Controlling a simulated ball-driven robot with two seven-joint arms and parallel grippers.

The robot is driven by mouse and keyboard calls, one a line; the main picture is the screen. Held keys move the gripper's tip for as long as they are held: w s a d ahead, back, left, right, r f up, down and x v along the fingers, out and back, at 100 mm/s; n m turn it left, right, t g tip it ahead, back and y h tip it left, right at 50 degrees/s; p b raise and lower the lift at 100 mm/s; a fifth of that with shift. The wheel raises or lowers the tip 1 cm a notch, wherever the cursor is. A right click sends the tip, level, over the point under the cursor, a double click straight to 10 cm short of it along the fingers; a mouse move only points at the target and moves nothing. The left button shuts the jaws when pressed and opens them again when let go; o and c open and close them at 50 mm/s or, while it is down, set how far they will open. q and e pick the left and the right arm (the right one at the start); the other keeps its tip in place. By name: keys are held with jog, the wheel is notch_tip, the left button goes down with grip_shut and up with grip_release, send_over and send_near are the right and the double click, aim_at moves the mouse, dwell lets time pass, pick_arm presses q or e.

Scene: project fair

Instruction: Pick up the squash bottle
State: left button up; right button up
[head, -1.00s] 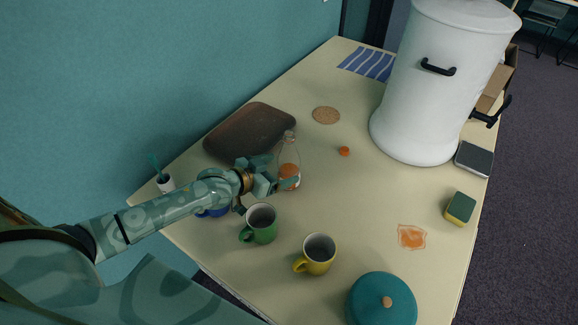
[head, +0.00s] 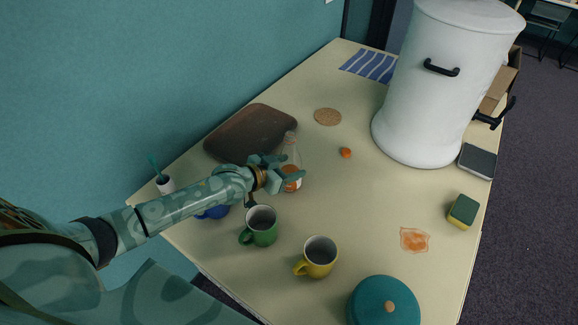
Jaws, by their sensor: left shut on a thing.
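The squash bottle (head: 292,163) is clear with orange liquid in its lower part. It stands upright on the table, close to the brown tray. My left gripper (head: 285,177) reaches in from the left and is shut on the bottle around its middle. The fingers hide part of the bottle's left side. My right gripper is not in view.
A green mug (head: 262,229), a yellow mug (head: 318,259) and a partly hidden blue mug (head: 213,212) stand near my left arm. A brown tray (head: 250,133) lies behind it. An orange spill (head: 414,239), a sponge (head: 462,211) and a large white urn (head: 432,90) are to the right.

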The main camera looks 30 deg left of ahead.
pick_arm(q)
jog(key=shift+r, duration=0.1)
jog(key=shift+r+p, duration=0.3)
jog(key=shift+r, duration=0.45)
jog(key=s+r+p, duration=0.1)
jog(key=r, duration=0.1)
jog(key=s+r+p, duration=0.1)
jog(key=s+r, duration=0.1)
jog(key=s+r+p, duration=0.1)
jog(key=r, duration=0.2)
jog(key=shift+s, duration=0.3)
jog(key=p, duration=0.2)
send_near(293, 153)
jog(key=shift+s+d+r, duration=0.25)
jog(key=shift+s+r, duration=0.15)
jog(key=shift+s, duration=0.4)
jog(key=shift+s+d+r, duration=0.25)
jog(key=shift+s+r, duration=0.15)
jog(key=shift+s, duration=0.4)
jog(key=shift+s+d+r, duration=0.3)
jog(key=shift+s+r, duration=0.05)
jog(key=shift+s, duration=0.45)
